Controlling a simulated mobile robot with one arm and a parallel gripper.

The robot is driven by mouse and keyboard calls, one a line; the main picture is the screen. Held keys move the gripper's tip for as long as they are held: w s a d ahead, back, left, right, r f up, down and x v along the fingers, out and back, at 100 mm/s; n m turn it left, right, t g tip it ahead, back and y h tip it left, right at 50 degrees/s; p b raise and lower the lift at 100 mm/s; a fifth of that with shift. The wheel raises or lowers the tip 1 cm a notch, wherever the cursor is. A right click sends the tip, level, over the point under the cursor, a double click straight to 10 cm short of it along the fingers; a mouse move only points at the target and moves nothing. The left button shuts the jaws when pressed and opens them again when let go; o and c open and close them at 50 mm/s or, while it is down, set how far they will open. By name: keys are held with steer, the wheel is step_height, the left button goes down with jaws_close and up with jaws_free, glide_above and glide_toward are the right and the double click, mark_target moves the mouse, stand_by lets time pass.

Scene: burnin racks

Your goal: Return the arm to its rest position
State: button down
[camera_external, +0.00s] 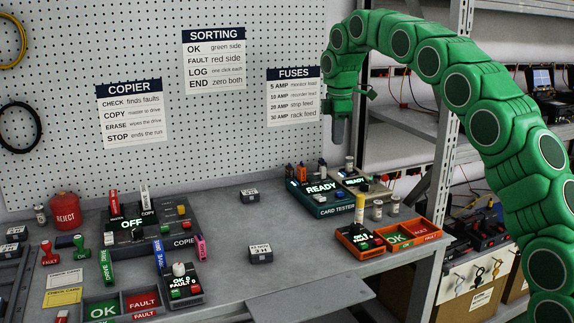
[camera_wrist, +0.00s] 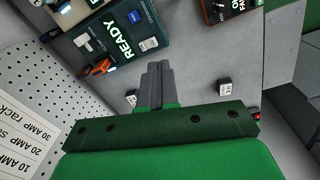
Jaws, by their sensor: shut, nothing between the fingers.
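My green arm arches in from the right side of the external view. My gripper (camera_external: 338,130) points straight down in front of the pegboard, above the back of the bench. It is shut and empty, and its grey fingers also show close together in the wrist view (camera_wrist: 157,85). It hangs a little above and behind the card tester (camera_external: 322,196), whose screen reads READY. The card tester also shows at the top left of the wrist view (camera_wrist: 128,40). My gripper touches nothing that I can see.
Orange OK/FAULT trays (camera_external: 408,236) and small jars (camera_external: 377,210) stand right of the tester. Metal shelving (camera_external: 440,150) rises behind my arm. Bare bench (camera_external: 300,262) lies in front.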

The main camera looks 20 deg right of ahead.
steer(key=s+d+r+m+g, duration=0.15)
steer(key=s+m, duration=0.45)
steer(key=s, duration=1.4)
steer(key=s+d+r+m, duration=0.1)
steer(key=s+d+m, duration=0.3)
steer(key=s, duration=1.6)
steer(key=s+f+m, duration=0.2)
steer(key=s, duration=0.5)
steer(key=s+f+m, duration=0.3)
steer(key=s, duration=0.5)
steer(key=shift+s+a+f+g, duration=0.15)
steer(key=shift+a+f+g, duration=0.15)
steer(key=shift+g, duration=0.15)
